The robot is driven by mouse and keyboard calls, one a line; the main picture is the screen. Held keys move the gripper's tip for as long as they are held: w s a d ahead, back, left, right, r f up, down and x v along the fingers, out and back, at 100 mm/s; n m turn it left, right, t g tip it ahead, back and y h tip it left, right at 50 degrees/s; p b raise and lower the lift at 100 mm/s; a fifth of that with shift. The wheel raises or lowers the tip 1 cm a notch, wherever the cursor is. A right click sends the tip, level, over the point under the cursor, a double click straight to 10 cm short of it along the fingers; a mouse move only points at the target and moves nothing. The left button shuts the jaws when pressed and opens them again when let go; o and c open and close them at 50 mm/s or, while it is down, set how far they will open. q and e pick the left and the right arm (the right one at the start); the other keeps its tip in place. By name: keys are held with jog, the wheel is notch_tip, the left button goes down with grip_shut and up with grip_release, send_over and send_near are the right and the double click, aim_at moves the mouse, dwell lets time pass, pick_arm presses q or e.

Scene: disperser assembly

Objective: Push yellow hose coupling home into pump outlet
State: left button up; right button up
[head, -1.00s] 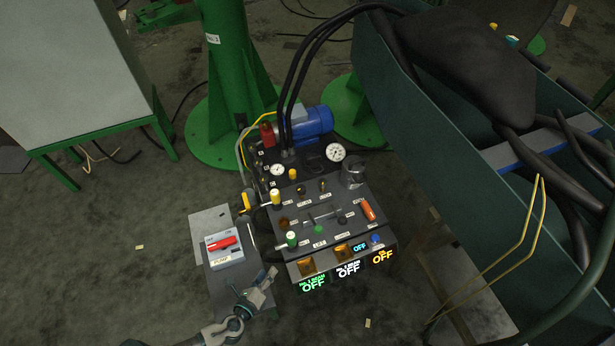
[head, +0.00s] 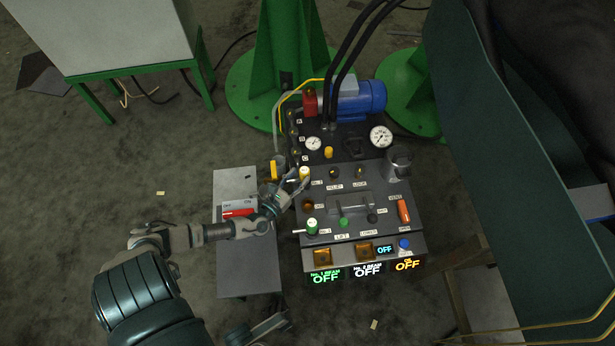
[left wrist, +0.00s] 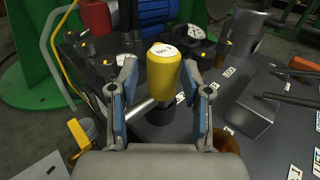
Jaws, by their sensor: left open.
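My left gripper (head: 291,186) is open at the left edge of the dark control panel. A yellow knob (left wrist: 163,74) with a white "No.2" cap stands upright between its fingers in the left wrist view, with gaps visible on both sides. The same knob (head: 304,173) shows at the fingertips in the head view. A thin yellow hose (head: 297,87) runs to the block beside the blue pump motor (head: 358,98). A yellow fitting (head: 274,169) sits at the panel's left edge. I cannot tell which piece is the hose coupling, and no pump outlet can be made out.
A grey stand (head: 235,185) with a red switch lies under my left forearm. Gauges, a white-topped green knob (head: 311,226) and an orange handle (head: 403,211) crowd the panel. A large green trough (head: 490,180) stands at the right.

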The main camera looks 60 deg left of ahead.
aim_at(307, 167)
pick_arm(q)
jog(key=shift+w+d+r, duration=0.1)
jog(key=shift+w+r, duration=0.1)
jog(key=shift+w, duration=0.35)
jog(key=b+x, duration=0.2)
jog(key=x, duration=0.3)
jog(key=shift+s, duration=0.1)
jog(key=shift+r, duration=0.1)
grip_shut()
jog(key=shift+r, duration=0.1)
